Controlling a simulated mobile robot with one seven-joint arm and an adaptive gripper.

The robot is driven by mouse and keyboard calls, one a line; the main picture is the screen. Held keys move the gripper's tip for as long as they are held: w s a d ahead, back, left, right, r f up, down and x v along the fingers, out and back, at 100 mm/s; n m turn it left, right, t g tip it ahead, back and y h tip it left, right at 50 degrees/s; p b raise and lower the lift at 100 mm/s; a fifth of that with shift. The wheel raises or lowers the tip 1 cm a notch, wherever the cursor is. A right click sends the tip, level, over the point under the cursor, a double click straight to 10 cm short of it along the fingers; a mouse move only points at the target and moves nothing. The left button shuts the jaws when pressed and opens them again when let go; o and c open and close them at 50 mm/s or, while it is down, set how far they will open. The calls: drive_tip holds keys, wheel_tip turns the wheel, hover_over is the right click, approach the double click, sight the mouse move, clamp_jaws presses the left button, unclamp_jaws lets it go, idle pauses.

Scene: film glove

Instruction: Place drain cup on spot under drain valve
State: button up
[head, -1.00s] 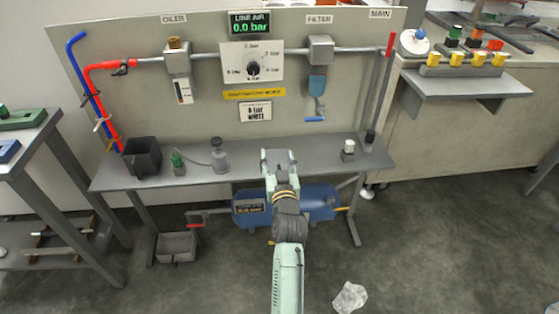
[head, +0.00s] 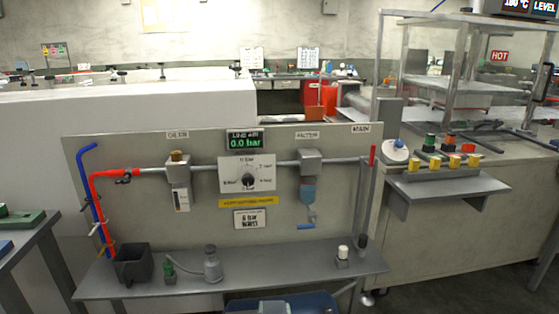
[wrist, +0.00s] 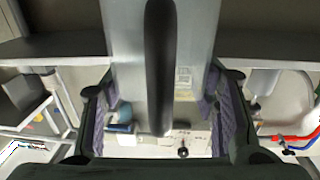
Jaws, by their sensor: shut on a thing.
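In the wrist view my gripper (wrist: 158,85) has its purple-padded fingers on either side of a pale grey body with a long black bar, which I take for the drain cup (wrist: 125,45). It fills the middle of that view, and its far end is out of frame. The spot under the valve cannot be made out. My gripper is outside the head view.
The grey shelf (head: 215,283) carries a dark open box (head: 133,264), a green bottle (head: 169,267), a grey canister (head: 212,263) and a white-capped item (head: 343,255). The shelf below the filter looks clear. A blue tank (head: 280,304) lies underneath.

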drive_tip(key=s+d+f+h, duration=0.1)
drive_tip(key=s+f, duration=0.5)
drive_tip(key=f, duration=0.5)
drive_tip(key=shift+d+f, duration=0.15)
drive_tip(key=shift+f, duration=0.15)
drive_tip(key=shift+d, duration=0.2)
